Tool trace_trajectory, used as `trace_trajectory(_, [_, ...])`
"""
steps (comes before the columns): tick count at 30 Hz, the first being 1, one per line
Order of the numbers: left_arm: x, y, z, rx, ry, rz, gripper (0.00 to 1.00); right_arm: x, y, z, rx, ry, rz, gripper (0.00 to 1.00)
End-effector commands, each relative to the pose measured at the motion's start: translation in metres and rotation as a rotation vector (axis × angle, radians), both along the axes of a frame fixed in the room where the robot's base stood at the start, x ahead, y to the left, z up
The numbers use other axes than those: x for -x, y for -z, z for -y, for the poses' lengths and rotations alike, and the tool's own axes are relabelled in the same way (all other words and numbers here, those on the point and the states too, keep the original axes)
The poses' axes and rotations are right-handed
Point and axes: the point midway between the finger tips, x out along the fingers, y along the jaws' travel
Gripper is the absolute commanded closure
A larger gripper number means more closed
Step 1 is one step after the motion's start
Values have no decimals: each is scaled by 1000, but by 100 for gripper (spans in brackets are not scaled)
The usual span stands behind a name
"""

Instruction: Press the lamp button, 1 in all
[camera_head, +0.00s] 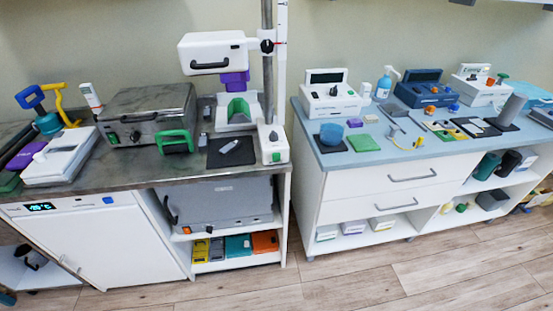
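No thing in view is clearly marked as the lamp or its button. A white box-shaped head (210,52) with a black handle hangs on a grey vertical pole (267,60) above the left counter. A purple part (234,82) sits under the head, above a white base with a green piece (238,109). A white upright unit (272,146) with a green button-like spot (273,137) stands at the counter's right front edge. Whether that spot is the lamp button, I cannot tell. Neither of my grippers is in view.
A grey metal box (149,112) and a green handle (176,142) stand on the dark left counter (120,172). A white device (60,157) lies at left. The blue-topped right cabinet (340,158) carries several devices. A floor gap separates the two units.

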Motion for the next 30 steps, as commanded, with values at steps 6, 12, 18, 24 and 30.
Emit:
trace_trajectory(6, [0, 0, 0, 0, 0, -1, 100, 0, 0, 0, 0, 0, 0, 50])
trace_trajectory(12, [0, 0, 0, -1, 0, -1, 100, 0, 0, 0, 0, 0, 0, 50])
trace_trajectory(18, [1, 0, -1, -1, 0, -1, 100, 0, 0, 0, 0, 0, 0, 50])
trace_trajectory(24, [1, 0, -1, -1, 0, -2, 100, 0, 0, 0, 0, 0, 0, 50])
trace_trajectory(30, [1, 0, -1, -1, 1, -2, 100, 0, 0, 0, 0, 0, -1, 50])
